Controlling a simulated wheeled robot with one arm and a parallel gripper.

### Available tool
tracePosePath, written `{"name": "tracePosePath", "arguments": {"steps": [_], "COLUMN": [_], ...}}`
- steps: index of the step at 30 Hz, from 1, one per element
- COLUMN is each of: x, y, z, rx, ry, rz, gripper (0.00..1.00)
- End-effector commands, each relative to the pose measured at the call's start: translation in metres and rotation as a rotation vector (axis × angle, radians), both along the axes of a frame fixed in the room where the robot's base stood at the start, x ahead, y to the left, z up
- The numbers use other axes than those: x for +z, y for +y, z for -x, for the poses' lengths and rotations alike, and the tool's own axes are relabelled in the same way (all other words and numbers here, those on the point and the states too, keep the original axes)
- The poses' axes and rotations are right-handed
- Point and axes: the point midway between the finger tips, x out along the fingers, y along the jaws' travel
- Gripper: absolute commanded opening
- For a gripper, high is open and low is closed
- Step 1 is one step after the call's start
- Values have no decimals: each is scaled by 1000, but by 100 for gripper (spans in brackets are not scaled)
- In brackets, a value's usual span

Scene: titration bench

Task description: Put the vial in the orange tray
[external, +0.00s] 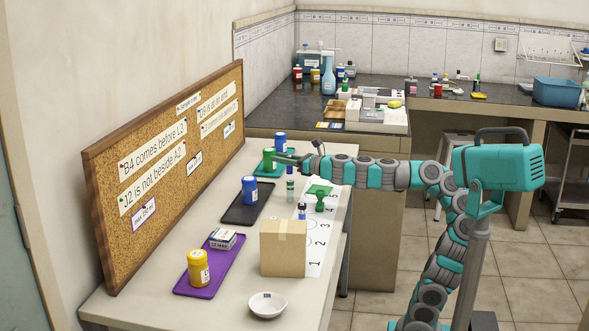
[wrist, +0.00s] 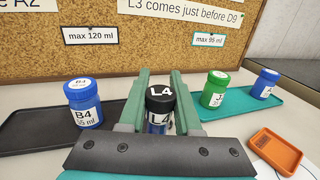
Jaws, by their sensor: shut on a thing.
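In the wrist view, a small vial (wrist: 161,103) with a black cap marked L4 stands upright between my fingers. My gripper (wrist: 160,76) is shut on it, with one green finger on each side. The lower part of the vial is hidden behind the gripper's dark front plate. In the external view, my gripper (external: 288,160) is over the bench near the cork board. The orange tray (wrist: 275,151) lies at the lower right of the wrist view, apart from the gripper, and looks empty. I cannot make it out in the external view.
A blue B4 bottle (wrist: 82,103) stands on a dark tray (wrist: 30,128) left of my gripper. Green (wrist: 214,89) and blue (wrist: 264,84) bottles stand to the right. A cardboard box (external: 283,248), a green object (external: 319,194) and another vial (external: 302,211) stand nearer the front.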

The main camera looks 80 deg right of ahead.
Motion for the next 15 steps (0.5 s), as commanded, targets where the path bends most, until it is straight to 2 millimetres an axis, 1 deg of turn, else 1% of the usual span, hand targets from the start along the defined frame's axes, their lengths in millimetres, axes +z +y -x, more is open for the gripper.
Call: {"name": "tracePosePath", "arguments": {"steps": [11, 15], "x": [-4, -5], "y": [-15, -24], "z": [7, 12], "rx": [11, 14], "ry": [1, 0], "rz": [-4, -3], "gripper": [0, 0]}}
